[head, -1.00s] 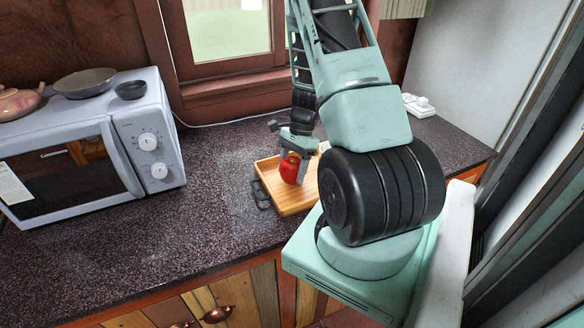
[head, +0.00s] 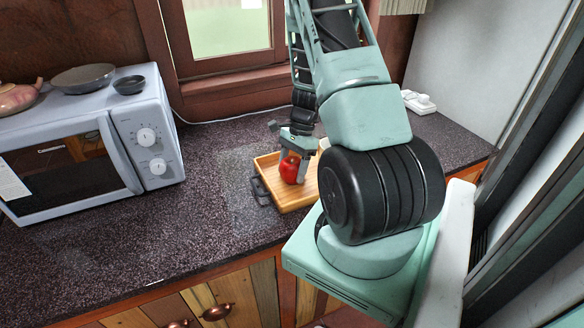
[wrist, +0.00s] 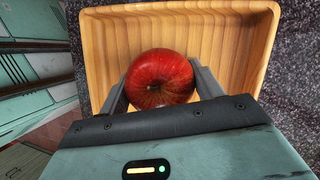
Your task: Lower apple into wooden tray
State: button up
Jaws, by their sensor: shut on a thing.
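The red apple (head: 290,169) is between the fingers of my gripper (head: 293,165), which is shut on it. In the wrist view the apple (wrist: 159,79) sits between the two grey fingertips of my gripper (wrist: 160,85). The wooden tray (head: 270,181) lies on the dark speckled counter, and the apple is over its floor. In the wrist view the tray's wall (wrist: 180,12) rises behind the apple. I cannot tell whether the apple's underside touches the tray floor. My arm hides the tray's right part in the head view.
A microwave (head: 75,150) stands on the counter at the left, with a teapot (head: 17,97), a grey pan (head: 83,77) and a small dark bowl (head: 129,85) on top. The counter (head: 190,215) between microwave and tray is clear. A power strip (head: 419,103) lies at the back right.

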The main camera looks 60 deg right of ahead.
jog(key=shift+f, duration=0.2)
jog(key=o, duration=1.2)
jog(key=shift+c, duration=0.2)
jog(key=b+v, duration=0.2)
jog(key=v, duration=1.5)
jog(key=shift+r+b, duration=0.25)
jog(key=shift+b, duration=0.1)
jog(key=shift+d, duration=0.1)
